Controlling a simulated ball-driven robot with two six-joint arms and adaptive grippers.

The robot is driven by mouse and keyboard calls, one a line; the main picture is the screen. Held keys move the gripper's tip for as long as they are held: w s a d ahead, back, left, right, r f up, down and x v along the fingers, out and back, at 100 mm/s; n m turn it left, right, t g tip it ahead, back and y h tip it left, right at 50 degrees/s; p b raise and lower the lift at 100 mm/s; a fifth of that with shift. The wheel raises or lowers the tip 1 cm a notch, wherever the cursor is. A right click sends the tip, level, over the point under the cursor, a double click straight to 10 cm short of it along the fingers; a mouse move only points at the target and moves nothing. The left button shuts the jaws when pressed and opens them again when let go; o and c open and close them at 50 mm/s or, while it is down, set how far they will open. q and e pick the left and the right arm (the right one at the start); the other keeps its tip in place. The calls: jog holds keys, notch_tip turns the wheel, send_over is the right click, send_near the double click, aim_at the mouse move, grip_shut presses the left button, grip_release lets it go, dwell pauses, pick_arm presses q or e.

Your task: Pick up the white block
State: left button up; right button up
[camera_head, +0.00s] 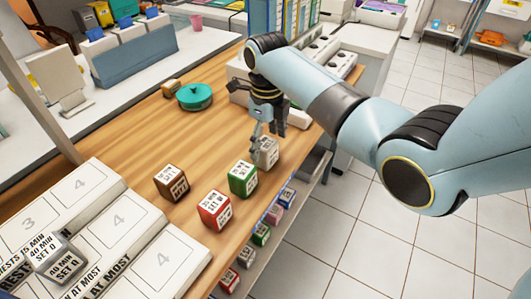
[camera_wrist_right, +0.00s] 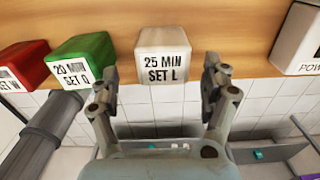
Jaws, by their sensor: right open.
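The white block (camera_head: 267,152) stands on the wooden table near its right edge, partly hidden behind my right gripper in the head view. In the right wrist view the white block (camera_wrist_right: 163,54) reads "25 MIN SET L" and sits ahead of and between the fingertips. My right gripper (camera_head: 268,125) is open and empty, its fingers close to the block. In the wrist view its two fingers (camera_wrist_right: 160,85) stand apart on either side, below the block. Whether they touch it, I cannot tell. My left gripper is not in view.
A green block (camera_head: 243,178), a red block (camera_head: 215,210) and a brown block (camera_head: 171,183) stand nearby on the table (camera_head: 140,135). A teal round container (camera_head: 195,97) is farther back. Small blocks lie on a lower shelf (camera_head: 238,264). A numbered board (camera_head: 135,260) is at front left.

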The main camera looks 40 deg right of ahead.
jog(key=f, duration=0.5)
jog(key=shift+w+f+b, duration=0.3)
jog(key=shift+f+b, duration=0.05)
jog(key=c, duration=1.3)
